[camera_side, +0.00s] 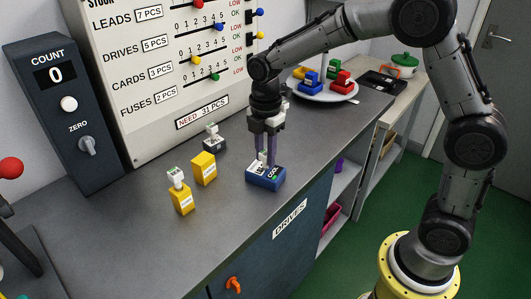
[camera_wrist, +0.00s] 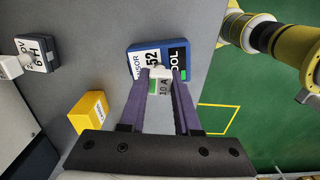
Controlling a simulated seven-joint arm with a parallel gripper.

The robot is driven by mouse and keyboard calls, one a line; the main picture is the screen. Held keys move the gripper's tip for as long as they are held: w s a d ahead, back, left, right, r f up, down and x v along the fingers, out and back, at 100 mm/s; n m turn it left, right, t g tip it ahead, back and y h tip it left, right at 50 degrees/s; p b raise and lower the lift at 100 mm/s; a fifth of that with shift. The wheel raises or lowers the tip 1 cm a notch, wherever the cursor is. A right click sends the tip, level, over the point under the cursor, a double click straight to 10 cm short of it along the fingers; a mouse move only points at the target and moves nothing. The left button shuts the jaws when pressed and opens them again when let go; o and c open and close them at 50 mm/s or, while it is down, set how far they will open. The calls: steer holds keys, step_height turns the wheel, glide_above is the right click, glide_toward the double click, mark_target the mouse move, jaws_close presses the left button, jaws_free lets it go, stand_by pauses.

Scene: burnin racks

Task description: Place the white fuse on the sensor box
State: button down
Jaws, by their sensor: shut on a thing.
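The sensor box is a blue block (camera_side: 266,180) with a printed white and green top, standing on the grey bench. It also shows in the wrist view (camera_wrist: 180,48), where part of the word SENSOR and "52" can be read. My gripper (camera_side: 265,162) points down over this box, its purple fingers (camera_wrist: 160,74) shut on a white fuse (camera_wrist: 159,87). The fuse has a green mark and "10 A" printed on it. It is at the box's top, partly hidden by the fingers; I cannot tell whether it touches.
Another yellow box (camera_side: 183,200) carries a white fuse (camera_side: 176,177). A dark box (camera_side: 214,145) with a white piece on top stands behind. A plate (camera_side: 325,96) of coloured blocks is further back.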

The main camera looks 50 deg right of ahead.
mark_target(265, 152)
steer(key=shift+f, duration=0.1)
steer(key=c, duration=0.6)
jaws_free()
step_height(265, 152, up, 12)
steer(key=s+d+r+m+t, duration=0.2)
steer(key=s+r+m, duration=0.1)
steer(key=s+m, duration=0.3)
steer(key=s+f+m+t, duration=0.1)
steer(key=s+m, duration=0.3)
steer(key=s, duration=0.2)
steer(key=s+d+f+m+t, duration=0.1)
steer(key=s+f+m, duration=0.1)
steer(key=s+m, duration=0.2)
steer(key=s+f+m+t, duration=0.1)
steer(key=s+m, duration=0.3)
steer(key=s, duration=0.4)
steer(key=shift+d+f+t, duration=0.2)
steer(key=shift+d+t, duration=0.05)
steer(key=shift+t, duration=0.05)
